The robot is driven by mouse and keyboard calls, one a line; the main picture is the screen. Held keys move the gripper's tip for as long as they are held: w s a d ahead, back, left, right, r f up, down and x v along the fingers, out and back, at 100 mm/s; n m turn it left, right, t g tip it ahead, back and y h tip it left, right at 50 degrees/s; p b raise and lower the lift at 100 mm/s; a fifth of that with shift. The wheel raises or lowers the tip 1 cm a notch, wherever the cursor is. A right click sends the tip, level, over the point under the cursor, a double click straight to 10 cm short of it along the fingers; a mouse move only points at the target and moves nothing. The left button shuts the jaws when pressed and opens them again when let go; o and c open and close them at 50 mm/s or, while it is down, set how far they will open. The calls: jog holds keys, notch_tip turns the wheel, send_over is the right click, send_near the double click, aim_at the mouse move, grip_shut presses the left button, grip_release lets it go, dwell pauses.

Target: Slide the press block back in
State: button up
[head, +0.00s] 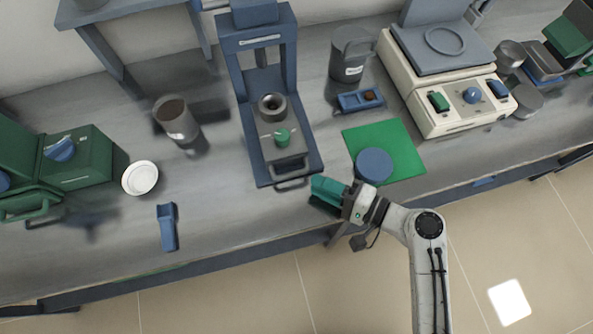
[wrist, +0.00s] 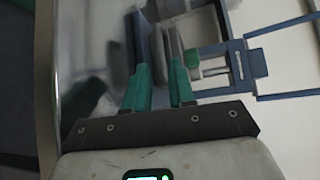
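The press (head: 262,35) is a blue upright frame on the grey bench. Its grey press block (head: 275,148) sits on the blue base, forward of the uprights, with a green knob (head: 283,138) on top and a handle (head: 292,184) at the front. A round dark cup-like part (head: 272,106) stands behind the knob. My gripper (head: 317,193) has teal fingers and is just right of the handle, near the bench's front edge. In the wrist view the fingers (wrist: 158,80) are apart with a gap between them. The green knob (wrist: 192,58) shows beyond them. I cannot tell whether the fingers touch the handle.
A green mat (head: 405,150) with a blue round piece (head: 374,165) lies right of the press. A grey mug (head: 347,60) and a cream hotplate (head: 430,110) stand behind. A cup (head: 178,122), white dish (head: 140,178) and blue tool (head: 168,228) are left, with bare bench between.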

jog(key=x, duration=0.6)
jog(key=shift+a+p, duration=0.1)
jog(key=shift+p, duration=0.3)
grip_shut()
